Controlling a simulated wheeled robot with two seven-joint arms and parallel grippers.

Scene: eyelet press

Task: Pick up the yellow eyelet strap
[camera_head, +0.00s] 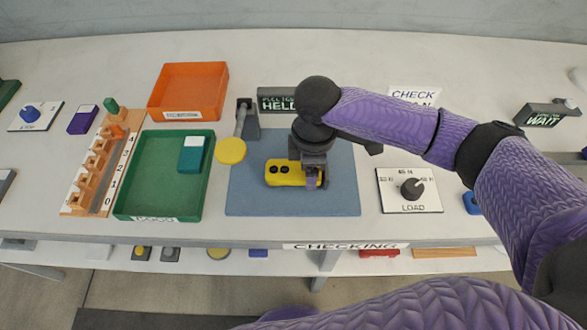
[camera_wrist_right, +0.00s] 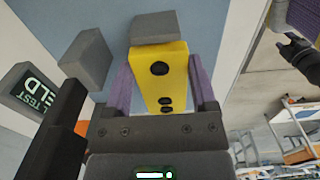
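The yellow eyelet strap (camera_head: 282,173) lies over the blue mat (camera_head: 250,203) with dark eyelets showing on its top. My right gripper (camera_head: 312,174) is over its right end and hides part of it. In the right wrist view the strap (camera_wrist_right: 162,80) sits between the two purple fingers of my right gripper (camera_wrist_right: 164,84), which lie close along its sides and look shut on it. A grey block (camera_wrist_right: 155,28) is at the strap's far end. I cannot tell whether the strap is clear of the mat. My left gripper does not show.
A green tray (camera_head: 150,185) holding a teal block, an orange tray (camera_head: 189,89) and a LOAD dial panel (camera_head: 408,191) stand around the mat.

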